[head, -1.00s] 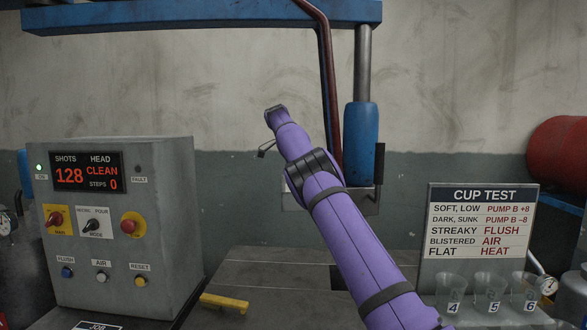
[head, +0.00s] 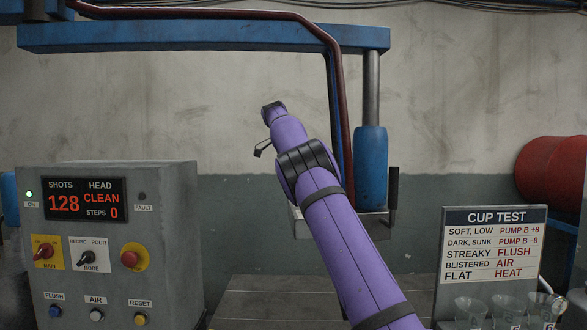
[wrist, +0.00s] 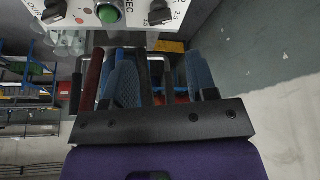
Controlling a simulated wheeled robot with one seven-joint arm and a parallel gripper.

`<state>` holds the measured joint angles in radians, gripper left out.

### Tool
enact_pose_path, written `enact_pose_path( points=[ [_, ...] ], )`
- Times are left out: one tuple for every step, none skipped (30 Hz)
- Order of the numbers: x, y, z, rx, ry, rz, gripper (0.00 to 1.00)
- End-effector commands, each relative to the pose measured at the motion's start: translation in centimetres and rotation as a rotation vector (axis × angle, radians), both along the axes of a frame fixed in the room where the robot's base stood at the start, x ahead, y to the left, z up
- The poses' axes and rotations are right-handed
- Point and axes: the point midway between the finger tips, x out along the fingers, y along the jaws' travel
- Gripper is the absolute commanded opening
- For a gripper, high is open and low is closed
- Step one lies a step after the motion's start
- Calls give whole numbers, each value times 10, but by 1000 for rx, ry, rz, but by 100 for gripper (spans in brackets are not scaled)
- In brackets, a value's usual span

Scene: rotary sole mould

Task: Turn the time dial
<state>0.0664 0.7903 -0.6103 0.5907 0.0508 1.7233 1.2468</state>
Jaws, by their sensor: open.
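In the wrist view, a pale control panel (wrist: 82,17) crosses the top edge. It carries a black dial (wrist: 161,13) with small numbers beside it, a green button (wrist: 107,14), and another black knob (wrist: 54,12) at left. The numbered dial may be the time dial, but its name is not readable. My gripper (wrist: 160,78) is open, its blue-padded fingers pointing toward the panel with nothing held between them. The panel lies beyond the fingertips, apart from them. In the head view my purple arm reaches up and away, and the fingers cannot be made out.
In the head view, a grey control box (head: 110,240) stands at left with a lit display (head: 84,202). A blue press frame (head: 200,37) spans above. A cup test sign (head: 492,250) and clear cups (head: 508,312) stand at right, with a red drum (head: 550,170) behind.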

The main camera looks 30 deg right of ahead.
Motion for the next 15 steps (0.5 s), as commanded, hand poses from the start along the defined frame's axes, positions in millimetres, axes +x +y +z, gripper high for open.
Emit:
enact_pose_path(
  points=[
    [0, 0, 0, 4, 3, 9, 41],
    [0, 0, -1, 7, 9, 21, 38],
    [1, -1, -1, 15, 19, 48, 38],
    [1, -1, -1, 23, 29, 75, 38],
    [2, -2, -2, 34, 41, 110, 38],
    [2, -3, -3, 52, 61, 166, 38],
    [3, -4, -4, 65, 78, 217, 38],
    [4, -4, -4, 83, 98, 273, 38],
    [4, -6, -5, 106, 121, 353, 38],
    [4, -7, -6, 124, 139, 416, 38],
    [4, -8, -6, 142, 156, 479, 38],
    [4, -10, -6, 165, 175, 565, 38],
    [3, -12, -6, 183, 189, 628, 38],
    [3, -13, -6, 198, 202, 693, 38],
    [2, -15, -6, 220, 217, 778, 38]
  ],
)
